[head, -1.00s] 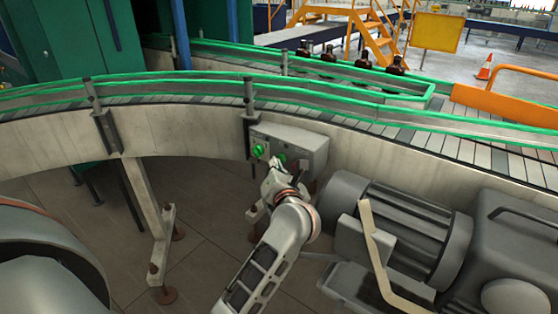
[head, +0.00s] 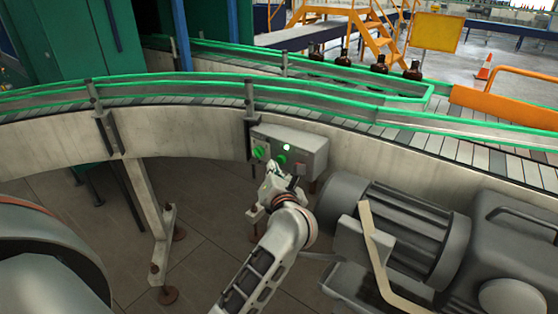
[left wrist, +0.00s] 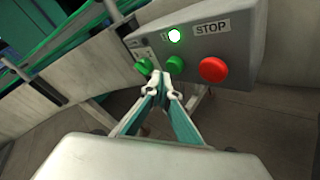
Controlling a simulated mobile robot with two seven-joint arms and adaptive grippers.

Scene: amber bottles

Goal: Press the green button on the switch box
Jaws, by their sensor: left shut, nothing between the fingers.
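The grey switch box (head: 313,148) is mounted on the side of the curved conveyor; it also fills the top of the left wrist view (left wrist: 243,42). It carries a green button (left wrist: 175,63), a green knob (left wrist: 144,66) to its left and a red STOP button (left wrist: 213,70) to its right. A lamp (left wrist: 174,36) above the green button glows white-green; it also shows lit in the head view (head: 286,147). My left gripper (left wrist: 170,84) is shut and empty, its tips just below the green button. I cannot tell whether they touch it. My right gripper is out of view.
The conveyor (head: 200,138) with green rails curves across behind the box. A large grey motor (head: 400,225) stands to the right of my left arm. Several amber bottles (head: 379,64) stand on the far belt. Open floor (head: 215,230) lies to the left of the arm.

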